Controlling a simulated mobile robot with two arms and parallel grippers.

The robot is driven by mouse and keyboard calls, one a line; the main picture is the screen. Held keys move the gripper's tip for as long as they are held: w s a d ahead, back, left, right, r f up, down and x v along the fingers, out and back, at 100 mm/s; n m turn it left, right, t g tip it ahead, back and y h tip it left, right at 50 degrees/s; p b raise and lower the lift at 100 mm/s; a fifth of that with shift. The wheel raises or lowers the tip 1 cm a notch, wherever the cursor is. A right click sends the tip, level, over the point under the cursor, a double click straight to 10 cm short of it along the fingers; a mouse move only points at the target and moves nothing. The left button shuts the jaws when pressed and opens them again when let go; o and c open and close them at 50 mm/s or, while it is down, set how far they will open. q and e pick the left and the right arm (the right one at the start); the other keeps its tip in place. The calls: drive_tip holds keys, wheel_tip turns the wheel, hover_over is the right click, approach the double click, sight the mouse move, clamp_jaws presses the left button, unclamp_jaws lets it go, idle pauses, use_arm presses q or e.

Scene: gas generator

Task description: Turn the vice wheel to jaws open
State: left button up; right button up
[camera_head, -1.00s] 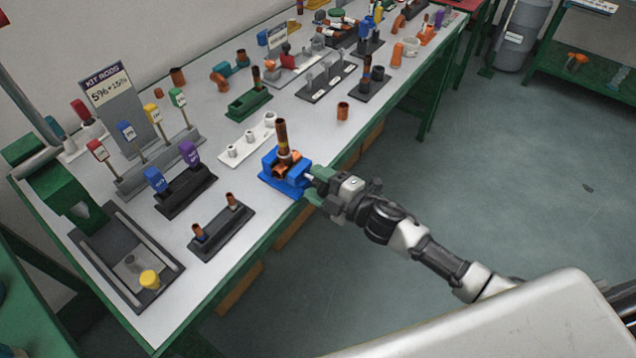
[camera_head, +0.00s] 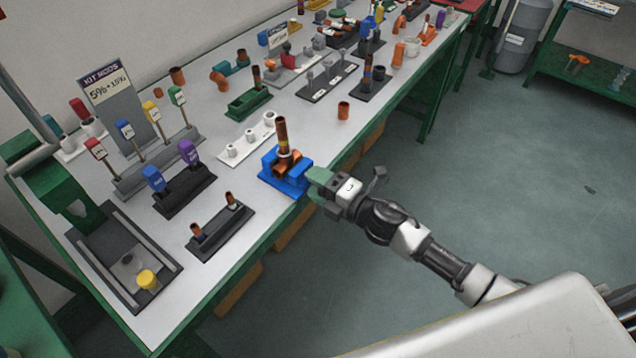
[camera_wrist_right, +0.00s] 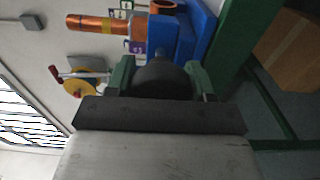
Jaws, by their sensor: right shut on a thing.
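The blue vice (camera_head: 272,182) stands at the table's front edge with copper fittings between its jaws and a copper pipe (camera_head: 281,135) standing upright in them. My right gripper (camera_head: 316,183) is at the vice's front side, its green fingers pointing at it. In the right wrist view, the fingers (camera_wrist_right: 161,75) are shut on the dark round vice wheel (camera_wrist_right: 163,82), one on each side, with the blue vice body (camera_wrist_right: 205,22) just beyond. In the head view the wheel is hidden by the gripper. I cannot tell how wide the jaws are. My left gripper is not in view.
A black stand with two copper pieces (camera_head: 220,240), a white stand with white fittings (camera_head: 240,152) and a dark tray with a yellow cap (camera_head: 110,268) are left of the vice. A loose copper ring (camera_head: 343,111) lies behind it.

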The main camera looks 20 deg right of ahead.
drive_tip(key=shift+f, duration=0.1)
drive_tip(key=o, duration=0.9)
drive_tip(key=shift+c, duration=0.2)
drive_tip(key=b+v, duration=0.2)
drive_tip(key=v, duration=0.8)
drive_tip(key=shift+s+d, duration=0.25)
drive_tip(key=shift+s, duration=0.1)
